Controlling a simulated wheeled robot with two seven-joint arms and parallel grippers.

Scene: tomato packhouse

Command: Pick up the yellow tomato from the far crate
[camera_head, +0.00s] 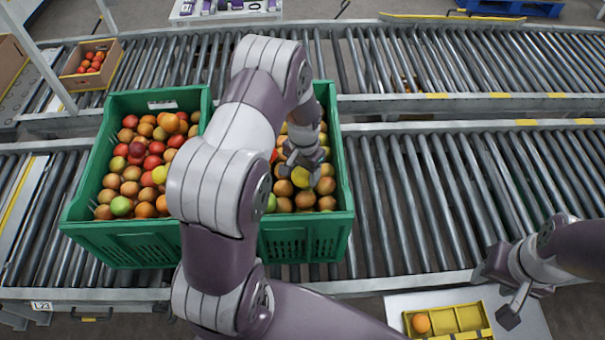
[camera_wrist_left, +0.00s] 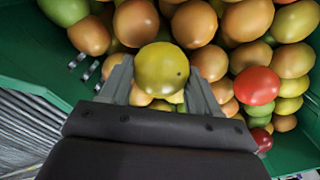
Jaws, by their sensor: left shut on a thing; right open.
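The yellow tomato (camera_wrist_left: 162,69) sits between the two fingers of my left gripper (camera_wrist_left: 160,85) in the left wrist view. The gripper is shut on it, among the other tomatoes. In the head view my left gripper (camera_head: 304,160) reaches down into the right green crate (camera_head: 304,240), and the yellow tomato (camera_head: 301,179) shows just below its fingers. My arm hides part of this crate.
Another green crate (camera_head: 120,243) full of mixed tomatoes stands directly to the left. A yellow tray (camera_head: 468,318) holding an orange tomato (camera_head: 421,323) lies at the lower right. A cardboard box (camera_head: 70,82) of red tomatoes is at the upper left. The rollers (camera_head: 430,200) right of the crates are clear.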

